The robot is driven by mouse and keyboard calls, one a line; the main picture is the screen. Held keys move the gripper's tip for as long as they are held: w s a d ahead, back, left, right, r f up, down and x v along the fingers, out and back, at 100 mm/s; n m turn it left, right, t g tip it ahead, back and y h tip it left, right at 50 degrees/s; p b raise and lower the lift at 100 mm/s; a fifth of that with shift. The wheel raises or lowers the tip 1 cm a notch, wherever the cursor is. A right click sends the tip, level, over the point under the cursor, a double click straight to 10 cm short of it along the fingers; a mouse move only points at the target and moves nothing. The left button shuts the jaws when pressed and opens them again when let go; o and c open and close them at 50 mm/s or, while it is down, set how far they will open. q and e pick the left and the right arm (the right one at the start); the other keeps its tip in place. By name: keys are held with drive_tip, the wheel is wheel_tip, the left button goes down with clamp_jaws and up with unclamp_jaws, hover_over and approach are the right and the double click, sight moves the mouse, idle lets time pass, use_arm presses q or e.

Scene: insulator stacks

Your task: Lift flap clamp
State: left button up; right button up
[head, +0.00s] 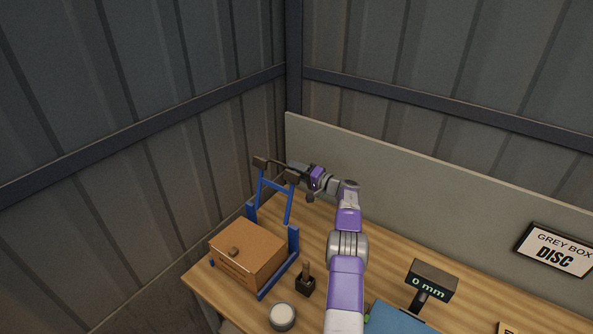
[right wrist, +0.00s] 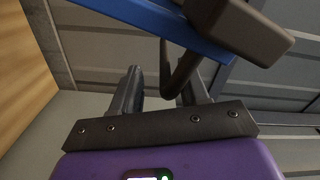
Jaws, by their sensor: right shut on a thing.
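The flap clamp (head: 275,184) is a blue frame standing raised and tilted at the back of the brown box (head: 247,254). Dark blocks sit at its top corners, with a thin dark bar between them. My right gripper (head: 291,167) is at this bar, at the top of the clamp, and is shut on it. In the right wrist view my right gripper (right wrist: 163,82) has the dark bar between its fingers; the clamp's blue arm (right wrist: 160,20) and a dark block show just beyond. My left gripper is not in view.
The box sits in a blue base frame (head: 293,243) on the wooden table. A small dark holder (head: 305,285) and a round pale-topped tin (head: 282,316) stand in front. A display reading "0 mm" (head: 432,281) stands right of my arm. A grey panel (head: 400,183) rises behind.

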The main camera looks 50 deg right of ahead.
drive_tip(key=shift+s+f, duration=0.15)
drive_tip(key=shift+f, duration=0.15)
drive_tip(key=s, duration=0.7)
drive_tip(key=shift+s+d+r+b, duration=0.2)
drive_tip(key=shift+d+b, duration=0.1)
drive_tip(key=shift+b, duration=0.1)
drive_tip(key=shift+w+r, duration=0.1)
